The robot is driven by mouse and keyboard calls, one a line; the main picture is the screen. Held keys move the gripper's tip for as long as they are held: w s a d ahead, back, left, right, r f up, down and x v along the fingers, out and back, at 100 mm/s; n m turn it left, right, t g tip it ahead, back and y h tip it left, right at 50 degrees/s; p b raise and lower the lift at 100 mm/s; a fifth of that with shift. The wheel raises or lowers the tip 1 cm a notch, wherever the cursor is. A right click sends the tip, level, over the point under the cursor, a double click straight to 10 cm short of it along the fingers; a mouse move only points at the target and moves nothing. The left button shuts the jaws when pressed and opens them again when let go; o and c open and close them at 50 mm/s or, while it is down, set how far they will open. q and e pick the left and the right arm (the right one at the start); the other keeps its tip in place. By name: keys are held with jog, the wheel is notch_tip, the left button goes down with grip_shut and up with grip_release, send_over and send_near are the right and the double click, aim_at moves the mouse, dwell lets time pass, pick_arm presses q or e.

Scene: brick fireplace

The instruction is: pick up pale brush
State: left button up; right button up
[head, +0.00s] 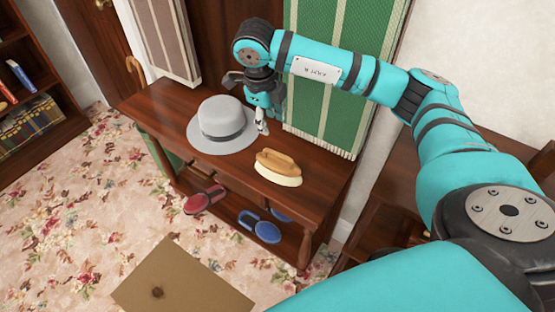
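The pale brush (279,168) has a tan wooden top and cream bristles. It lies bristles down near the front edge of the dark wooden bench (325,190). My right gripper (262,124) points down beside the grey hat, behind and a little left of the brush, apart from it. Its fingers look small and partly overlap in this view, so I cannot tell whether they are open or shut. Nothing shows clearly between them. My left gripper is not in view.
A grey hat (226,122) sits on the bench left of the brush. Red slippers (204,200) and blue slippers (262,229) lie on the lower shelf. A green striped textile (325,120) hangs behind. A bookcase (52,140) stands left; a flat tan object (185,278) is at the bottom.

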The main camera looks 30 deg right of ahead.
jog(key=p, duration=0.1)
send_over(278, 154)
jog(key=a, duration=0.1)
notch_tip(278, 154, down, 9)
jog(key=shift+f+p, duration=0.3)
jog(key=shift+p, duration=0.25)
jog(key=f, duration=0.1)
jog(key=f+p, duration=0.1)
jog(key=f, duration=0.1)
jog(key=shift+d+f, duration=0.3)
jog(key=shift+d, duration=0.1)
jog(key=shift+f, duration=0.35)
jog(key=shift+c, duration=0.5)
grip_shut()
